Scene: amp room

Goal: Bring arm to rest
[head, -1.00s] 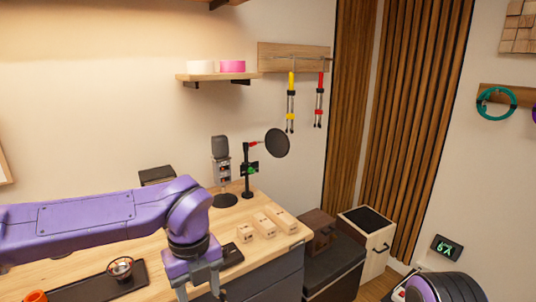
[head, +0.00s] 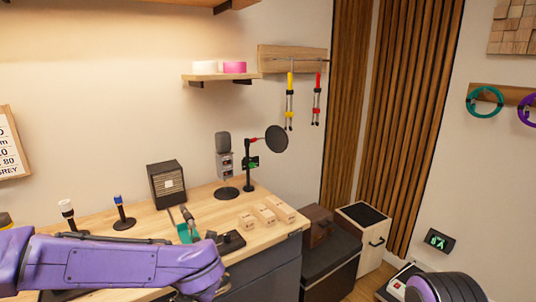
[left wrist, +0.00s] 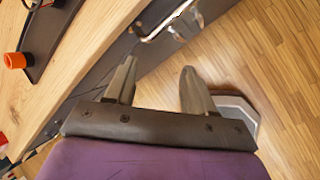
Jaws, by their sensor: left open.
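My left arm (head: 110,264) is purple and comes in from the left in the head view, low along the front of the wooden desk. My left gripper is below the picture's edge there. In the left wrist view my left gripper (left wrist: 160,85) is open, its two dark fingers apart with nothing between them. It points down past the desk's front edge, with wooden floor beyond the fingers. A purple rounded part of mine (head: 445,288) shows at the bottom right of the head view. No right gripper is seen.
The desk (head: 285,228) holds a microphone (head: 223,150), a pop filter (head: 277,139), a black speaker box (head: 166,183) and several small wooden blocks (head: 263,213). A dark cabinet (head: 330,262) stands to the right. Wooden floor (left wrist: 255,50) is open beyond the desk edge.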

